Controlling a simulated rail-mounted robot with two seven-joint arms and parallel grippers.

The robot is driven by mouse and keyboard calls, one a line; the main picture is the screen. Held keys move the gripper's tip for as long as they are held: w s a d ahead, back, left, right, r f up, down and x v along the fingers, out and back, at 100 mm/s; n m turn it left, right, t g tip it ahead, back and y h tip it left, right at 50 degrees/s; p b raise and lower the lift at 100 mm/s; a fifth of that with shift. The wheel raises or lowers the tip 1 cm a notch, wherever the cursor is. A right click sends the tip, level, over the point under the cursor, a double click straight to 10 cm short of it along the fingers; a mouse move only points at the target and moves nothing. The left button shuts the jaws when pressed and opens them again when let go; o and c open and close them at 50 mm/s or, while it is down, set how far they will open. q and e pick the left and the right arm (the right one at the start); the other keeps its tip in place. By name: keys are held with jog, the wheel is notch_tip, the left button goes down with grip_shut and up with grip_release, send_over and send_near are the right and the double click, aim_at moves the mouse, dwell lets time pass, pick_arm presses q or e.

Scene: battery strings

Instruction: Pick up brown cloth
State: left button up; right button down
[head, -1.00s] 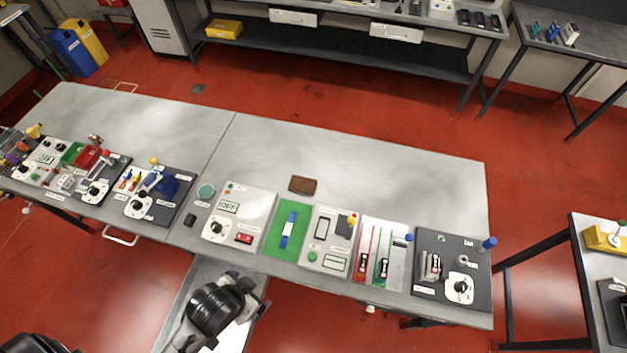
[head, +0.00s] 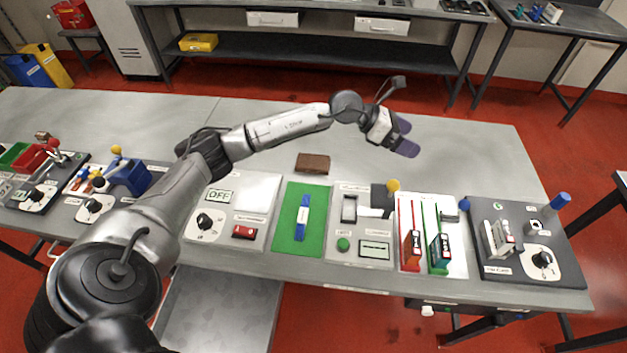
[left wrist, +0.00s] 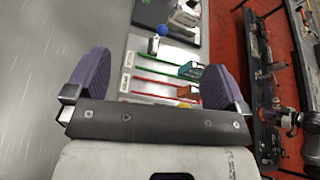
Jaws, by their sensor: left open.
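The brown cloth (head: 313,163) is a small folded rectangle. It lies on the grey table (head: 255,130), just behind the panel with the green mat, in the head view. My left gripper (head: 411,137) has purple fingers and hangs above the table to the right of the cloth, apart from it. In the left wrist view the two fingers (left wrist: 150,84) are wide apart with nothing between them, and the cloth does not show there. My right gripper is not in view.
Along the table's front edge stand an OFF panel (head: 222,215), a green mat (head: 288,235) with a blue strip, a panel with red and green tracks (head: 432,210) and a dark panel with a blue knob (head: 561,200). The table behind them is mostly clear.

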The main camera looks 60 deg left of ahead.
pick_arm(q)
jog(key=s+a+f+m+g+y+b, duration=0.1)
jog(key=s+a+f+g+y, duration=0.15)
jog(key=a, duration=0.35)
jog(key=s+a+f+m+g+y+b, duration=0.1)
jog(key=s+a+f+g+y+b, duration=0.1)
jog(key=a+f+g+y, duration=0.3)
jog(key=g+y+b, duration=0.2)
jog(key=g+b, duration=0.1)
send_over(313, 161)
jog(key=f, duration=0.7)
jog(key=shift+w+a+f, duration=0.15)
jog(key=shift+w, duration=0.1)
jog(key=shift+f+b, duration=0.35)
jog(key=shift+f, duration=0.65)
jog(key=f, duration=0.3)
jog(key=f+b, duration=0.1)
jog(key=shift+s+f, duration=0.2)
jog(key=shift+s, duration=0.1)
jog(key=shift+c, duration=0.7)
jog(key=shift+r, duration=0.1)
jog(key=c, duration=0.8)
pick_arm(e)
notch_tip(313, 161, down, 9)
pick_arm(q)
jog(key=shift+r, duration=0.1)
